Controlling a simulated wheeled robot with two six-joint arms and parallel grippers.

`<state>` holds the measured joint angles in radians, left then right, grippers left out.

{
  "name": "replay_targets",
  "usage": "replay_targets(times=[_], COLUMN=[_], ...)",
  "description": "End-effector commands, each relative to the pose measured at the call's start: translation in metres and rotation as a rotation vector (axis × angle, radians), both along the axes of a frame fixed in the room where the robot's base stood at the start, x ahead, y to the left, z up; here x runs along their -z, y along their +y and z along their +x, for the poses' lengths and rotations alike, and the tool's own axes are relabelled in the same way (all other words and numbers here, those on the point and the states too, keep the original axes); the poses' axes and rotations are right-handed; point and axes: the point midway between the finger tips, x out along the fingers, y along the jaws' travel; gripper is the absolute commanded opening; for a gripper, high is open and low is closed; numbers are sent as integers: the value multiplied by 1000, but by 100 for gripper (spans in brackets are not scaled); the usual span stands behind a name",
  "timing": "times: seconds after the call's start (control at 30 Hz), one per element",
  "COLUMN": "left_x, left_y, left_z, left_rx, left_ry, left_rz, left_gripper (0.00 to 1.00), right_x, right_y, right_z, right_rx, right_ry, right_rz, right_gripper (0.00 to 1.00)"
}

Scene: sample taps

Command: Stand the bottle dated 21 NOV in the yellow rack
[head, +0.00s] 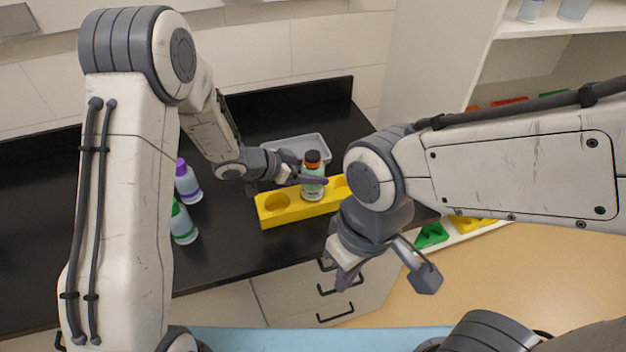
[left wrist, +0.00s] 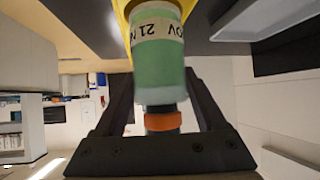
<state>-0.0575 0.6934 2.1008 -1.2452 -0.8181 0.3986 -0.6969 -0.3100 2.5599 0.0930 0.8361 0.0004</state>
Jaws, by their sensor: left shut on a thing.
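The bottle dated 21 NOV (head: 313,189) has a green body, a pale label, an orange ring and a black cap. Its label reads 21 NOV, upside down, in the left wrist view (left wrist: 157,55). My left gripper (head: 307,175) is shut on it. The bottle is upright at the middle of the yellow rack (head: 292,214), between a round empty hole and another hole at right. Its base meets the rack, but I cannot tell how deep it sits. My right gripper (head: 386,277) is open and empty, in front of the counter.
A purple-capped bottle (head: 187,184) and a green-capped bottle (head: 183,225) stand left of the rack on the black counter (head: 225,255). A grey tray (head: 297,148) lies behind the rack. Colored pieces lie on a low shelf at right, including a green one (head: 432,236).

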Motion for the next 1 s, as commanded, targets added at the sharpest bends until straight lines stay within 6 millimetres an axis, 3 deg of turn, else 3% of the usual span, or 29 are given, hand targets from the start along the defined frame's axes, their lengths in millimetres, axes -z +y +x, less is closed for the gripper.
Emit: replay_targets(times=[0.23,0.67,0.7,0.73,1.0], left_x=[34,41,40,40,38], left_y=[-1,-1,-1,0,0], left_z=[0,0,-1,-1,-1], left_rx=[0,0,0,0,-1], left_ry=[4,0,2,2,1], left_rz=[-1,0,0,0,0], left_gripper=[0,0,88,100,100], right_x=[-4,0,-2,-2,-3], right_y=[0,0,0,0,0], right_z=[0,0,0,0,0], right_rx=[0,0,0,0,0], right_ry=[0,0,0,0,0], right_rz=[0,0,0,0,0], right_gripper=[0,0,0,0,0])
